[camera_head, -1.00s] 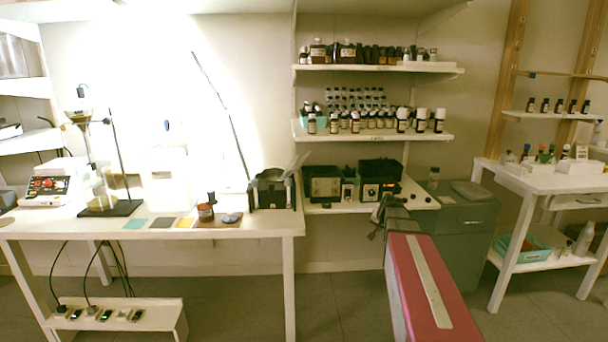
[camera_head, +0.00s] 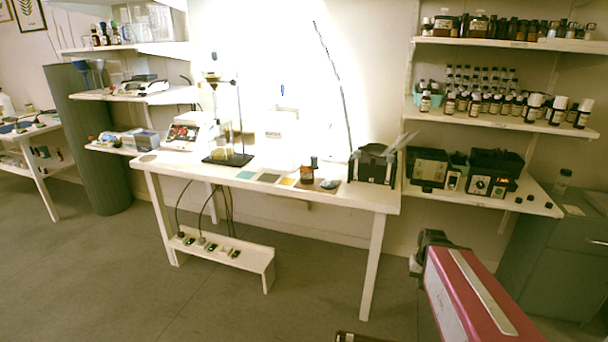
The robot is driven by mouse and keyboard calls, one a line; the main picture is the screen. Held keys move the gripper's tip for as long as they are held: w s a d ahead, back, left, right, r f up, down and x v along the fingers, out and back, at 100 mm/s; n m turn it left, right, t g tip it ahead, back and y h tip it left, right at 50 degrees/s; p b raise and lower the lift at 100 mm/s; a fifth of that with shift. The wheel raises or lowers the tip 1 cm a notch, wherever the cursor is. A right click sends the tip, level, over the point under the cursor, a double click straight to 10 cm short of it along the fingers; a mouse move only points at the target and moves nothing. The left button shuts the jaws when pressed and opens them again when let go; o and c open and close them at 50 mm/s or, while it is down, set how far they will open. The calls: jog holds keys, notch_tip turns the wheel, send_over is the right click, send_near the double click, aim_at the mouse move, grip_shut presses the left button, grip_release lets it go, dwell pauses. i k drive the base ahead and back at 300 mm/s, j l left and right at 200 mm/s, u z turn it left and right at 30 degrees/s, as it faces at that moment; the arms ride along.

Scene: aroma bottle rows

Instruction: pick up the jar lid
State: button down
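A small, dark, flat round thing (camera_head: 329,184), which looks like the jar lid, lies on the right part of the white table (camera_head: 385,199). A brown jar (camera_head: 307,174) stands just left of it. My gripper (camera_head: 418,262) is at the far end of my red arm, at the lower right of the picture. It appears in front of the table's right end, well apart from the lid. Its fingers are dark and small here, so I cannot tell whether they are open or shut.
A black device (camera_head: 373,166) stands right of the lid. Coloured squares (camera_head: 246,175) and a stand (camera_head: 238,125) are to the left. Shelves with bottles (camera_head: 490,104) and a grey cabinet (camera_head: 545,245) are at the right. A power strip shelf (camera_head: 225,250) is under the table. The floor in front is clear.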

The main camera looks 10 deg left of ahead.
aim_at(328, 184)
jog(key=u, duration=1.05)
